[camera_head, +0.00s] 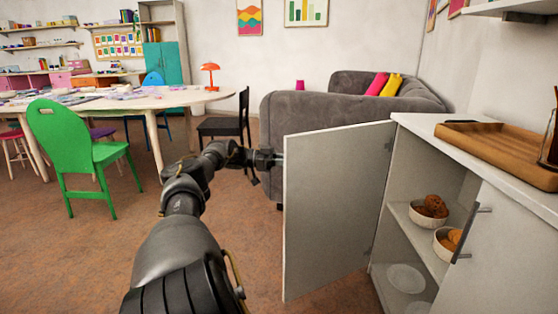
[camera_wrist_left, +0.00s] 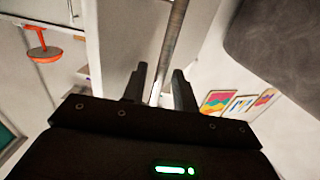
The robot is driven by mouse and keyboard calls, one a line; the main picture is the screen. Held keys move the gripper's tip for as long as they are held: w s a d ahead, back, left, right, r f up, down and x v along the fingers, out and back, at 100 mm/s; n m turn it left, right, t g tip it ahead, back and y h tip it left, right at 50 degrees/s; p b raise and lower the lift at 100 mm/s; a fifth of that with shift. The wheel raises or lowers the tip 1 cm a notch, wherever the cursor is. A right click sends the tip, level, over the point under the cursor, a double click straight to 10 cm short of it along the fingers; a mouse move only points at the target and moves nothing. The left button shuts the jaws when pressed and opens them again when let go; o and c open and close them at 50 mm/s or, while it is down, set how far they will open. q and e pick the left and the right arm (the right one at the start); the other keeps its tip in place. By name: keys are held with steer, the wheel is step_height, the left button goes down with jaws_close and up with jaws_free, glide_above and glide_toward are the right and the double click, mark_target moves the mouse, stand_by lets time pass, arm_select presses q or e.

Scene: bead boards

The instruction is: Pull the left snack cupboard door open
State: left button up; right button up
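The left cupboard door (camera_head: 335,205) is a pale grey panel. It stands swung wide open on the left of the cupboard (camera_head: 400,150), its hinges on the side near the shelves. My left gripper (camera_head: 278,158) is at the door's free edge, on its far face, where the handle is hidden in the head view. In the left wrist view a grey metal bar (camera_wrist_left: 174,45), seemingly the handle, runs between my two fingers (camera_wrist_left: 160,82). The fingers stand apart with a gap beside the bar; firm contact does not show. My right gripper is not in view.
Inside the cupboard are bowls of snacks (camera_head: 428,222) and plates (camera_head: 407,278). The right door (camera_head: 490,245) has a bar handle (camera_head: 468,232) and looks closed. A wooden tray (camera_head: 490,150) lies on top. A grey sofa (camera_head: 300,112) stands behind the open door.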

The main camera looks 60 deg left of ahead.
arm_select(q)
steer(key=v, duration=1)
steer(key=shift+c, duration=0.6)
